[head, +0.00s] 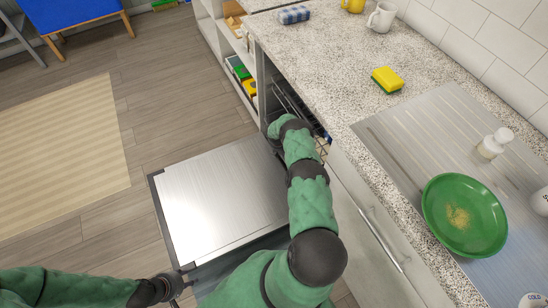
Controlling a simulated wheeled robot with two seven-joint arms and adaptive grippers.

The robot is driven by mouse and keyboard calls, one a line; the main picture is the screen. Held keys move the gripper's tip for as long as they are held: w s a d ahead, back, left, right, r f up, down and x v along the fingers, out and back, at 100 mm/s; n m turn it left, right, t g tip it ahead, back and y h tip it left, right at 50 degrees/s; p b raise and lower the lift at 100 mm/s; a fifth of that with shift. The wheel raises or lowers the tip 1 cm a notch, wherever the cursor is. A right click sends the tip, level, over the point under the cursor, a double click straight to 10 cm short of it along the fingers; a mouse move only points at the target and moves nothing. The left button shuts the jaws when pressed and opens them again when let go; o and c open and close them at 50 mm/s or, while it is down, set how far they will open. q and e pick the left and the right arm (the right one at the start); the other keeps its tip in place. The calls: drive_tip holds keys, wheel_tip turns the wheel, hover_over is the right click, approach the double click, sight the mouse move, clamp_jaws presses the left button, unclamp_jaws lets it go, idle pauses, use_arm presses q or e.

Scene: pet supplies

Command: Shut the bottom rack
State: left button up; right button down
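The dishwasher stands under the counter, with its steel door (222,195) folded down flat. The bottom rack is mostly hidden behind my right arm. A small piece of wire rack (322,146) shows at the opening, right of the arm, but I cannot tell which rack it is. My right arm reaches over the door to the opening. Its gripper end (286,127) is at the opening, its fingers hidden by the arm. My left gripper (177,284) is low at the left, beside the door's near corner, its fingers too unclear to read.
The speckled counter (330,60) runs along the right. It carries a yellow sponge (387,79), a green plate (465,214) with crumbs, a white bottle (494,143) and a white mug (381,17). Open shelves (225,45) stand beyond the dishwasher. The floor (165,110) left of the door is clear.

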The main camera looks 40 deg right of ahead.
use_arm(q)
drive_tip(key=shift+s+a+f, duration=0.25)
drive_tip(key=shift+s+f, duration=0.15)
drive_tip(key=shift+f, duration=0.15)
use_arm(e)
drive_tip(key=shift+s+d, duration=0.3)
drive_tip(key=shift+d, duration=0.5)
drive_tip(key=shift+s+d, duration=0.3)
drive_tip(key=shift+d, duration=0.45)
drive_tip(key=shift+s+d, duration=0.3)
drive_tip(key=shift+d, duration=0.5)
use_arm(q)
drive_tip(key=r+p, duration=0.4)
drive_tip(key=r, duration=0.1)
drive_tip(key=shift+a+p, duration=0.25)
drive_tip(key=shift+p, duration=0.05)
use_arm(e)
drive_tip(key=w+a+r, duration=0.2)
drive_tip(key=a+r, duration=0.4)
drive_tip(key=r, duration=0.2)
drive_tip(key=shift+r, duration=0.35)
drive_tip(key=shift+a, duration=0.1)
